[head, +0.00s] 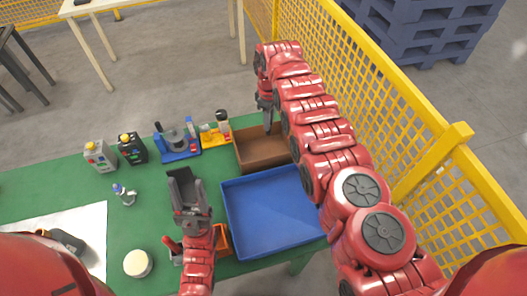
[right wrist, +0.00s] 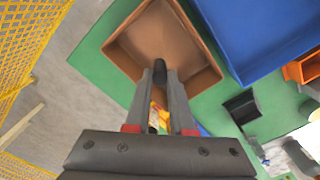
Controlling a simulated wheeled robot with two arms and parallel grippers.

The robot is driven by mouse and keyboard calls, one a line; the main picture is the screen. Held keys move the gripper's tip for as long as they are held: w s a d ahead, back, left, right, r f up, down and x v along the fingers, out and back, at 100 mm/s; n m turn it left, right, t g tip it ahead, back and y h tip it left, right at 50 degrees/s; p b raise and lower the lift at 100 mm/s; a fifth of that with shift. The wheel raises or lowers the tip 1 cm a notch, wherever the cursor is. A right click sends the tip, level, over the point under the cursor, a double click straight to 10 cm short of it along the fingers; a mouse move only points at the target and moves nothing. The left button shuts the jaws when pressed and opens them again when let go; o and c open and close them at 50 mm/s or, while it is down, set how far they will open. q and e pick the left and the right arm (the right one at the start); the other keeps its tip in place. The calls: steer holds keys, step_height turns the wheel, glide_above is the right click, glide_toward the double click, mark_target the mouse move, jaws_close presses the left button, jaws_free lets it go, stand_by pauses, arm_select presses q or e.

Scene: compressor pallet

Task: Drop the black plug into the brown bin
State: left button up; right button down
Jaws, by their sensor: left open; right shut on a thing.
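The brown bin (head: 247,155) stands at the back right of the green table, and it also shows in the right wrist view (right wrist: 196,80). My right gripper (head: 267,122) reaches over the bin's back left part in the head view. In the right wrist view my right gripper (right wrist: 160,88) is shut on the black plug (right wrist: 159,70), which is held between the fingertips with the bin's inside behind it. The plug is too small to make out in the head view. My left gripper (head: 183,175) is open and empty above the table, left of the blue tray.
A blue tray (head: 228,205) stands in front of the brown bin. A yellow fence (head: 385,110) runs along the right.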

steer(key=c, duration=0.7)
jaws_free()
steer(key=shift+r, duration=0.1)
steer(key=shift+w+r+p, duration=0.1)
steer(key=shift+r+p, duration=0.65)
steer(key=shift+r, duration=0.65)
steer(key=shift+r+b, duration=0.35)
step_height(320, 180, up, 14)
steer(key=p, duration=0.1)
steer(key=shift+p, duration=0.3)
